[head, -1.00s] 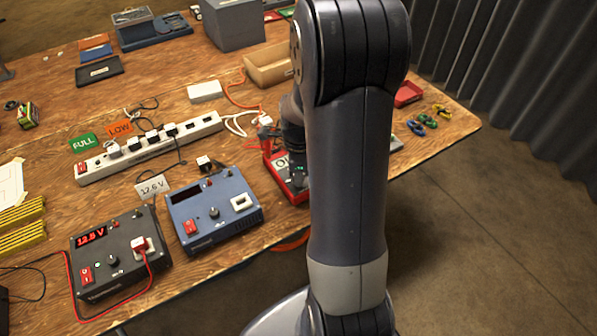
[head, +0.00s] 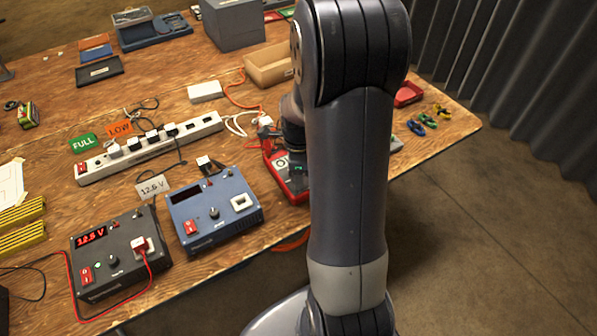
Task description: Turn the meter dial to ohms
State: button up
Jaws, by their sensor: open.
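The red meter (head: 273,169) lies on the bench left of my arm, with a pale panel carrying a dark round mark near its upper left. My arm hides its right part, and the dial's setting cannot be read. My gripper (head: 297,179) is over the meter, at its right side, pointing down. The jaws are open; the fingertips are mostly hidden, and I cannot tell whether they touch the dial.
A blue power unit (head: 213,211) and a black unit (head: 118,262) showing red digits stand left of the meter. A white power strip (head: 150,147) lies behind them. A cardboard tray (head: 268,68) and orange cable (head: 236,98) are behind the meter.

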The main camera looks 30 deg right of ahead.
jog(key=shift+r, duration=0.1)
notch_tip(320, 180, up, 11)
jog(key=shift+f+p, duration=0.2)
jog(key=shift+p, duration=0.25)
notch_tip(320, 180, down, 11)
jog(key=shift+r+b, duration=0.1)
jog(key=shift+b, duration=0.35)
dwell(0.4)
